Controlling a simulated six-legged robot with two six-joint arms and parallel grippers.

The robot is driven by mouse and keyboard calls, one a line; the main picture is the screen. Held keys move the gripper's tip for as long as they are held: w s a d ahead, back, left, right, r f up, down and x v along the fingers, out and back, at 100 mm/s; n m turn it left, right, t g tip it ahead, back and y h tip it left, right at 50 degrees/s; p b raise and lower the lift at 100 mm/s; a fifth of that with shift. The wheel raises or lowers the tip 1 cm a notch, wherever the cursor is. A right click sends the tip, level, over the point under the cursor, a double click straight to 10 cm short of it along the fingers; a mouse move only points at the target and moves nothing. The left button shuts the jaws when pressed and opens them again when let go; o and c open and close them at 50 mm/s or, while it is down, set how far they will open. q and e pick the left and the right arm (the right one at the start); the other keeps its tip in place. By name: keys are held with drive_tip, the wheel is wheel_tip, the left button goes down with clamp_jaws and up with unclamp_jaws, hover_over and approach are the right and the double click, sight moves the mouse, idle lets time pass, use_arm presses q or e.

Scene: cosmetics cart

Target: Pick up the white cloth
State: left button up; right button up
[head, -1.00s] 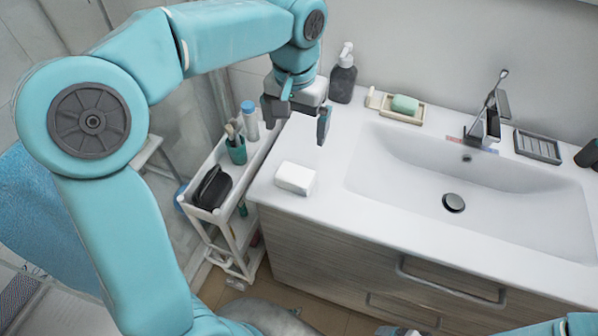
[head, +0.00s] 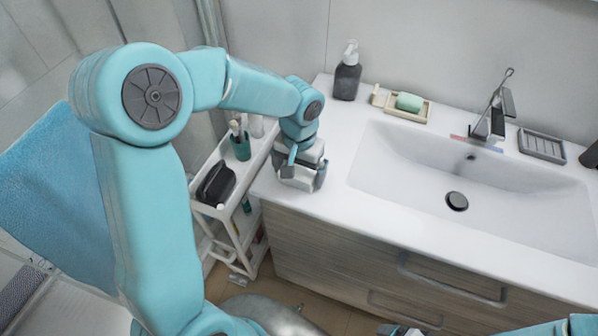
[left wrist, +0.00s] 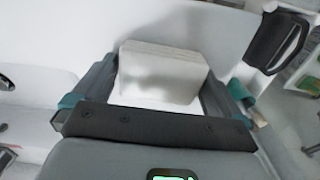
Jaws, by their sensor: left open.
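The white cloth (head: 297,183) is a small folded block on the left end of the white counter, partly hidden by my gripper in the head view. In the left wrist view the cloth (left wrist: 162,72) shows its layered edge and lies between the two fingers. My left gripper (head: 303,181) points down over the cloth. It is open, with one finger on each side (left wrist: 155,85); whether either finger touches the cloth I cannot tell. What seems to be a bit of my right gripper (head: 399,330) shows at the bottom edge; its jaws are not clear.
A white cart (head: 222,213) stands left of the counter, with a black case (head: 216,184) and a green cup (head: 240,147) of brushes. A dark soap dispenser (head: 347,73), green soap (head: 409,101) and the sink (head: 470,180) lie behind and to the right. A blue towel (head: 60,205) hangs at left.

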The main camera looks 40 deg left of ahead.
sight(300, 170)
use_arm(q)
drive_tip(key=shift+d, duration=0.1)
drive_tip(key=c, duration=0.7)
drive_tip(key=shift+o, duration=0.2)
wheel_tip(300, 170, up, 20)
drive_tip(key=p, duration=0.1)
drive_tip(key=shift+o, duration=0.5)
